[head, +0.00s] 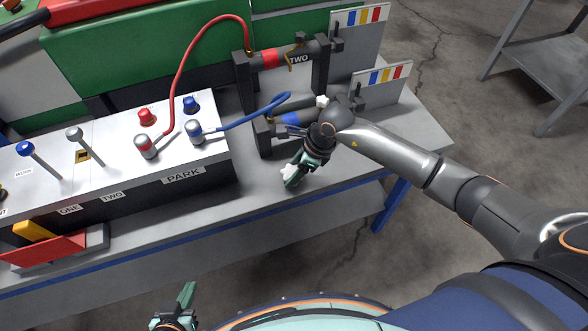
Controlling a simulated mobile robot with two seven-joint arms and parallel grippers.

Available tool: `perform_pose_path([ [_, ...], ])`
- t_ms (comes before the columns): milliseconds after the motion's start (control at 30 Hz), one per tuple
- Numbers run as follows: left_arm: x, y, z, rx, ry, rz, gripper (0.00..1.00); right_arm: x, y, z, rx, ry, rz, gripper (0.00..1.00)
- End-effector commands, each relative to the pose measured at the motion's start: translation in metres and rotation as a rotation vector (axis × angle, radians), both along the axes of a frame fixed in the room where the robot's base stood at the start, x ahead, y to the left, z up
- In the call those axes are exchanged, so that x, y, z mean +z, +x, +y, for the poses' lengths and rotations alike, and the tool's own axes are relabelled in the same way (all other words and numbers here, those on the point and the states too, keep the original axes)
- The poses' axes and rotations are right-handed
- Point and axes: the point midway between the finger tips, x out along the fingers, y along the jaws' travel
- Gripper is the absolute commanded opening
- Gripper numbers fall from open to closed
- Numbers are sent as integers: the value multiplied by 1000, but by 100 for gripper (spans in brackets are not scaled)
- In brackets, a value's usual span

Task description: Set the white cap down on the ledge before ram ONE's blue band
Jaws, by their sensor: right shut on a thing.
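My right gripper (294,178) reaches in from the right and points down over the grey bench, in front of the lower ram. It is shut on a small white cap (287,170), which shows partly between its fingertips. I cannot tell whether the cap touches the bench. The lower ram's blue band (291,118) shows just behind my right wrist; the rest of that ram is largely hidden by my arm. The ledge before the band is partly covered by my gripper. My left gripper (180,305) is low at the bottom edge, empty and away from the bench; its finger gap is unclear.
The upper ram, marked TWO, has a red band (268,59). A white control box (110,160) with levers and a PARK label stands left. Red (176,85) and blue (245,121) hoses arch behind. A small white piece (322,101) sits near the lower ram.

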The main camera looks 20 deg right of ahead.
Motion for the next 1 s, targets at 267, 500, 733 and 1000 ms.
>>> perform_pose_path([
  [267,-2,0,0,0,0,0,0,-2,0,0,0,0,0,86],
  [500,-2,0,0,0,0,0,0,-2,0,0,0,0,1,91],
  [733,2,0,0,0,0,0,0,13,-1,-4,-1,1,-3,91],
  [1000,4,0,0,0,0,0,0,66,-11,-25,0,-2,-5,91],
])
